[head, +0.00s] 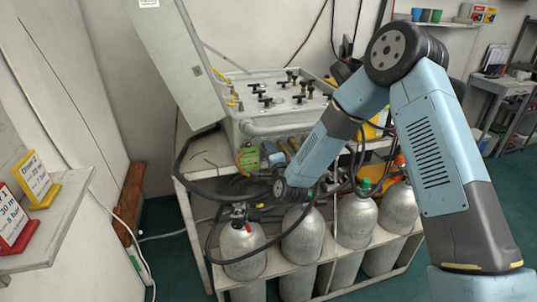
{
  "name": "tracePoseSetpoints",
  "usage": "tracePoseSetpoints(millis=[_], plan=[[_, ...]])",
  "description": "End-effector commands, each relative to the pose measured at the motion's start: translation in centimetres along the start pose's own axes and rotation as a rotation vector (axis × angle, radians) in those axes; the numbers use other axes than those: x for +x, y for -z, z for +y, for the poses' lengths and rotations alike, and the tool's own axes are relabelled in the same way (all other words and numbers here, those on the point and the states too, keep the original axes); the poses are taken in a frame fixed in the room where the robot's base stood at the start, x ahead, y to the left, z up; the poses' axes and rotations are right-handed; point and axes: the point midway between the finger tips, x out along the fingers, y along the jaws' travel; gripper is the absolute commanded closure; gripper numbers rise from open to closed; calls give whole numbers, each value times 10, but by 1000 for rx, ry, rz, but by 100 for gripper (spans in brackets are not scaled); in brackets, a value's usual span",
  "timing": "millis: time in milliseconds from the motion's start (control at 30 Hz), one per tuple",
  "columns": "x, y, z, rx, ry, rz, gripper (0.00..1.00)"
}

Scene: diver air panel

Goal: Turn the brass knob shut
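An open white panel box (262,122) stands on a white rack, with several black-handled valves (290,88) on its top face. Small brass-coloured fittings (232,98) show at its left side; I cannot tell which of them, if any, is the brass knob. My arm reaches down from the upper right, and its grey end with my gripper (279,188) is in front of and below the panel box, above the grey cylinders. The fingers are too small and dark to make out, so I cannot tell whether they are open or touching anything.
Several grey cylinders (301,236) stand in the rack (196,232), with black hoses looping around them. The box's lid (172,60) is raised at the left. A shelf (62,212) with yellow and red signs is at far left. Green floor is clear beside the rack.

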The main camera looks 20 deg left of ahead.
Motion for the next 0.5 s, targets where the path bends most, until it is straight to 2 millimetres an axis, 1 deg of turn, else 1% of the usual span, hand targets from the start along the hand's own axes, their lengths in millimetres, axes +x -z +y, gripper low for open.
tracePoseSetpoints(millis=[67, 167, 267, 500], plan=[[-3, 0, 0, 0, 0, 0, 63], [-14, 0, 0, 0, -1, -1, 63], [-30, 0, 0, 0, -2, -1, 63], [-78, 0, 1, 0, -3, -1, 63]])
